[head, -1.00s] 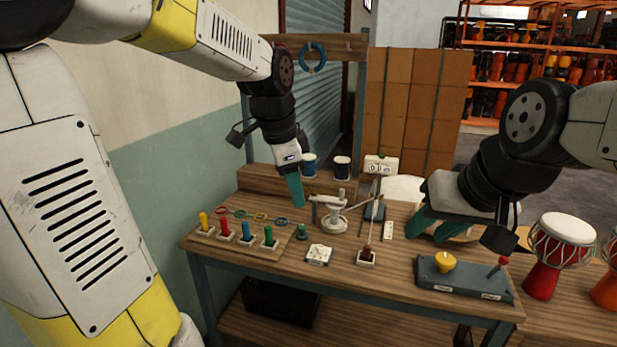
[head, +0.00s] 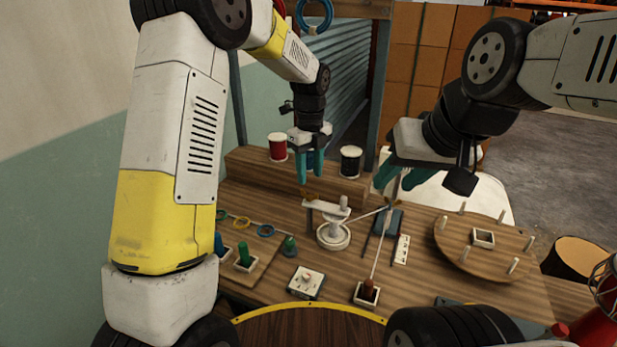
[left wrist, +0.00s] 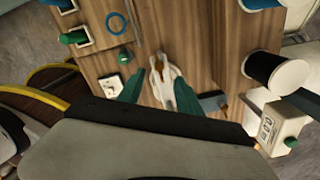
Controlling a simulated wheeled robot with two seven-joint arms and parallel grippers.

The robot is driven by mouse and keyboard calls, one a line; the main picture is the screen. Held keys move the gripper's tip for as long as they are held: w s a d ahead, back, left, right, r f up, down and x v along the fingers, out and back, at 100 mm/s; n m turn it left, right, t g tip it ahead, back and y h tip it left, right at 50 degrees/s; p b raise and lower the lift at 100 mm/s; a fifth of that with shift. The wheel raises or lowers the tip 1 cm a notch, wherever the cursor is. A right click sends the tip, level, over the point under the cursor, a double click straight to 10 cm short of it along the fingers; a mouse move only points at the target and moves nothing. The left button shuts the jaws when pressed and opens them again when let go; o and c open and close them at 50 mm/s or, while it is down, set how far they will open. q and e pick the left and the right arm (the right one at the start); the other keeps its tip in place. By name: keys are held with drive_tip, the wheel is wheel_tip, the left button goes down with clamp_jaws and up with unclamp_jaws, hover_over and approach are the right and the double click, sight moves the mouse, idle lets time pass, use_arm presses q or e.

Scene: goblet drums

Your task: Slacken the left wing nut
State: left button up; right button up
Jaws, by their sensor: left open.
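A small brass wing nut (head: 312,197) sits at the left end of the white fixture (head: 333,236) on the bench. In the left wrist view, a brass piece (left wrist: 159,66) shows at the far end of the white fixture (left wrist: 184,97), between my finger lines; its outline is too small to read. My left gripper (head: 311,169) is open and empty, pointing down just above the brass wing nut, apart from it.
A red spool (head: 277,147) and a black spool (head: 350,161) stand on the back ledge. A round wooden board with pegs (head: 470,263) lies at right.

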sight(310, 196)
use_arm(q)
wheel_tip(310, 196, down, 7)
drive_tip(key=shift+r, duration=0.15)
clamp_jaws()
